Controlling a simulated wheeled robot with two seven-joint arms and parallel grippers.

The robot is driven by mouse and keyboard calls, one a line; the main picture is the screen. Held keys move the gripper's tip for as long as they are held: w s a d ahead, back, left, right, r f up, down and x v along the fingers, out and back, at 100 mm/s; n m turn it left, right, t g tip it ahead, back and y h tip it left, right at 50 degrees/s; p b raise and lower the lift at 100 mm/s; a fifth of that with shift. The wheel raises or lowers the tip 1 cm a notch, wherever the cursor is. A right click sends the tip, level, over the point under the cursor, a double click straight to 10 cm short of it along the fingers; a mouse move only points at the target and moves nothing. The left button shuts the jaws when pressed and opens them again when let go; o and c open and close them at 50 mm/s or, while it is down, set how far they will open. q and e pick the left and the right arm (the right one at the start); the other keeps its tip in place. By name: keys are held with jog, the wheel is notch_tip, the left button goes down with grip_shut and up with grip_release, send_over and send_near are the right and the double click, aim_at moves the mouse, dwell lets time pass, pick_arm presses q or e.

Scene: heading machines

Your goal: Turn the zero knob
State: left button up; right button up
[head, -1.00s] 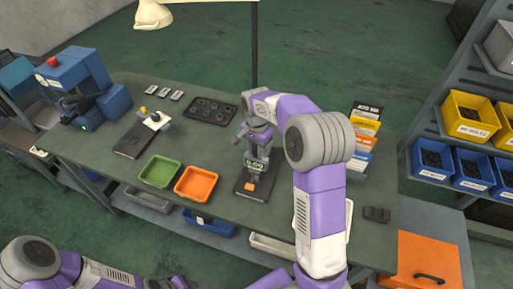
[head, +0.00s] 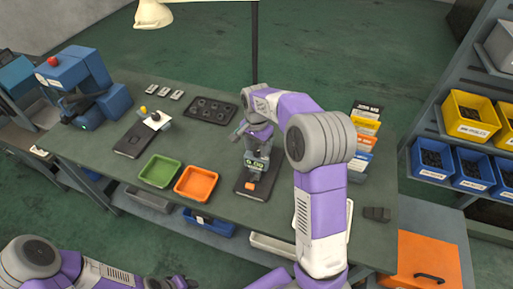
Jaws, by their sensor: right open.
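A gauge with a small lit display (head: 254,164) stands on a dark base plate (head: 244,188) on the bench, with an orange patch low on its front. My right gripper (head: 257,143) is at the top of the gauge, pointing down. Its fingers are too small to make out, and I cannot tell whether they touch a knob. The zero knob itself cannot be made out; the gripper and wrist cover that area. My left arm (head: 60,265) shows at the bottom left, and its gripper is not clearly visible.
A green tray (head: 160,171) and an orange tray (head: 196,182) lie left of the gauge. Behind are a dark tray with round recesses (head: 211,110) and a second dark plate (head: 134,139). A blue machine (head: 85,85) stands at the bench's left end. Coloured cards (head: 365,127) stand right.

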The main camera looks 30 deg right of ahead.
aim_at(256, 151)
notch_tip(256, 151, up, 7)
jog(key=shift+f, duration=0.2)
dwell(0.5)
